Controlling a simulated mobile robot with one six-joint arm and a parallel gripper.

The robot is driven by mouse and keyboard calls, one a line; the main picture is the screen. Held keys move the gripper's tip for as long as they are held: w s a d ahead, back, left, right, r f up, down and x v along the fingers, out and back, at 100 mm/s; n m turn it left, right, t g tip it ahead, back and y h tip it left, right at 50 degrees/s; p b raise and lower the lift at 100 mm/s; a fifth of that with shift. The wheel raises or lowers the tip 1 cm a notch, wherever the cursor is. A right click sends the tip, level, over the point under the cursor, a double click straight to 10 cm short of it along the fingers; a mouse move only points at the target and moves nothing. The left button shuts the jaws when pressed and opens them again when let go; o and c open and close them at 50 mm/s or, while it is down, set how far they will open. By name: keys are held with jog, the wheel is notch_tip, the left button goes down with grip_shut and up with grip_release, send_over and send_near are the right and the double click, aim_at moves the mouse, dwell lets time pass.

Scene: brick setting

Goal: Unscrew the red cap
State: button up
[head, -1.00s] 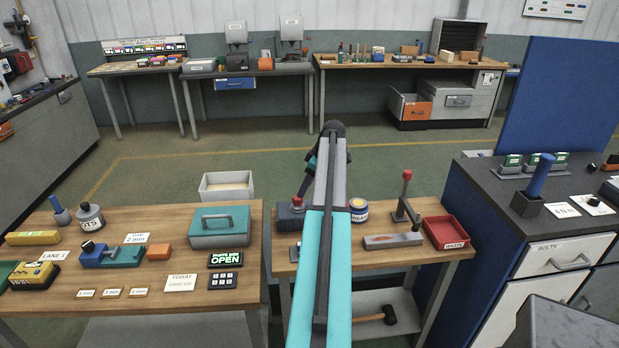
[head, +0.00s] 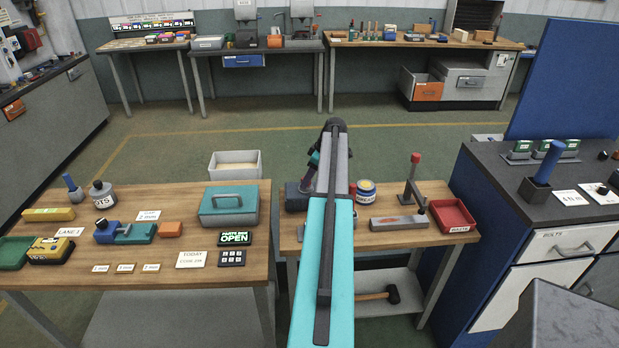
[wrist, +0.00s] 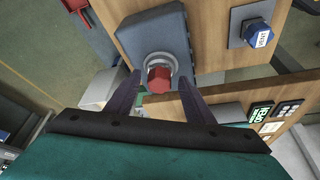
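The red cap (wrist: 160,79) sits on a pale round collar on the face of a dark grey block (wrist: 158,30) in the wrist view. My gripper (wrist: 160,88) is open, with one dark finger on each side of the cap. Gaps show between the fingers and the cap; whether the tips are level with it in depth I cannot tell. A blue cap (wrist: 258,31) marked VENT is on the board to the right.
A teal box (head: 229,206) stands on the left bench. Open floor lies behind the benches.

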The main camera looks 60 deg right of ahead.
jog(key=c, duration=1)
jog(key=shift+w+d+n+g+y+b, duration=0.1)
jog(key=shift+d+n+g+y+b, duration=0.2)
jog(key=shift+n, duration=0.6)
jog(key=shift+w+n+g+y+b, duration=0.1)
jog(key=shift+n+y+b, duration=0.25)
jog(key=shift+n, duration=0.55)
jog(key=shift+c, duration=0.2)
jog(key=shift+n+g+y+b, duration=0.3)
jog(key=shift+n+y, duration=0.25)
jog(key=shift+n, duration=1.05)
jog(key=o, duration=1.6)
jog(key=shift+o, duration=0.2)
jog(key=shift+r, duration=0.15)
jog(key=shift+r+p, duration=0.8)
jog(key=shift+r, duration=2.1)
